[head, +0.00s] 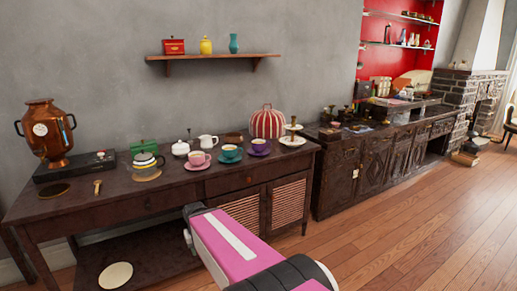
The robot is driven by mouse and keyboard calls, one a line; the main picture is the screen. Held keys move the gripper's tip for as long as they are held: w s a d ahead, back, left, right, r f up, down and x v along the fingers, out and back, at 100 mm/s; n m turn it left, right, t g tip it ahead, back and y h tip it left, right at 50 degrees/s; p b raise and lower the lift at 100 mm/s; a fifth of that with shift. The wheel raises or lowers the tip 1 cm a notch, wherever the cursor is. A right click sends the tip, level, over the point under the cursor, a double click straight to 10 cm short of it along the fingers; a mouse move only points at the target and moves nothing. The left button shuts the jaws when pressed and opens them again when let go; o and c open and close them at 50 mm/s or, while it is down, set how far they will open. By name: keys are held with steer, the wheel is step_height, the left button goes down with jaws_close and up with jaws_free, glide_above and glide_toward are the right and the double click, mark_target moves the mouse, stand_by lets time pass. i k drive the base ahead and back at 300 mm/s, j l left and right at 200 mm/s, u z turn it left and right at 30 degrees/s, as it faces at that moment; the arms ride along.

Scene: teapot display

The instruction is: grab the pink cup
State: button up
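The pink cup (197,158) stands upright on a pink saucer (198,167) near the front edge of the dark wooden table (120,205). A teal cup (230,151) on its saucer stands just to its right, and a purple cup (259,145) on a saucer is further right. My arm, pink and white, reaches in from the bottom right, in front of and below the table top. My gripper is not clearly visible, so its state does not show.
A white teapot (181,148) and a white creamer (208,141) stand behind the pink cup. A copper samovar (47,131) is at the left. A striped tea cosy (267,122) and a tiered stand (292,136) are at the right. A shelf (213,57) hangs above.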

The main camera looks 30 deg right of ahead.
mark_target(200, 159)
steer(key=l+z, duration=0.15)
steer(key=l, duration=0.35)
steer(key=i+l+z, duration=0.15)
steer(key=l, duration=0.3)
steer(key=i+l+z, duration=0.15)
steer(key=l, duration=0.35)
